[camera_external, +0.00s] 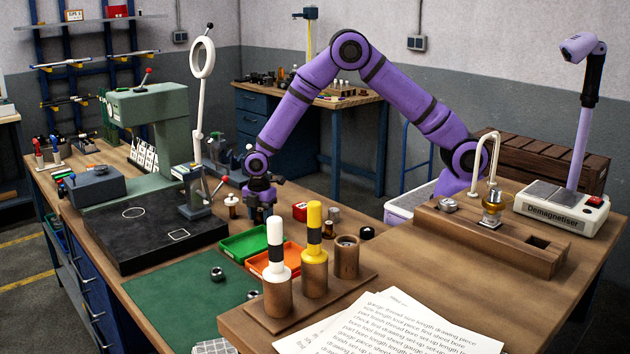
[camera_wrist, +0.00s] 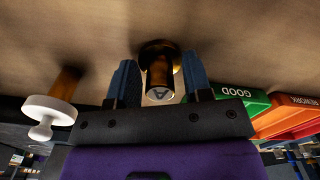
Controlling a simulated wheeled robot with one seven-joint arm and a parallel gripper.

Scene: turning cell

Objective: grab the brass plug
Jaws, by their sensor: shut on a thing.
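The brass plug (camera_wrist: 160,76) is between the two blue fingers of my gripper (camera_wrist: 158,62) in the wrist view. It has a pale end face marked with a letter A and a wider, darker brass part beyond it, close to the wooden bench top. The fingers are shut on it. In the external view my gripper (camera_external: 259,203) points down at the bench behind the green tray; the plug is mostly hidden there. I cannot tell whether the plug still touches the bench.
A brown piece with a white disc top (camera_wrist: 52,108) stands left of my gripper. The green GOOD tray (camera_wrist: 230,100) and orange REWORK tray (camera_wrist: 290,118) lie to the right. White-topped (camera_external: 276,250) and yellow-topped gauges (camera_external: 314,230) stand nearer the external camera.

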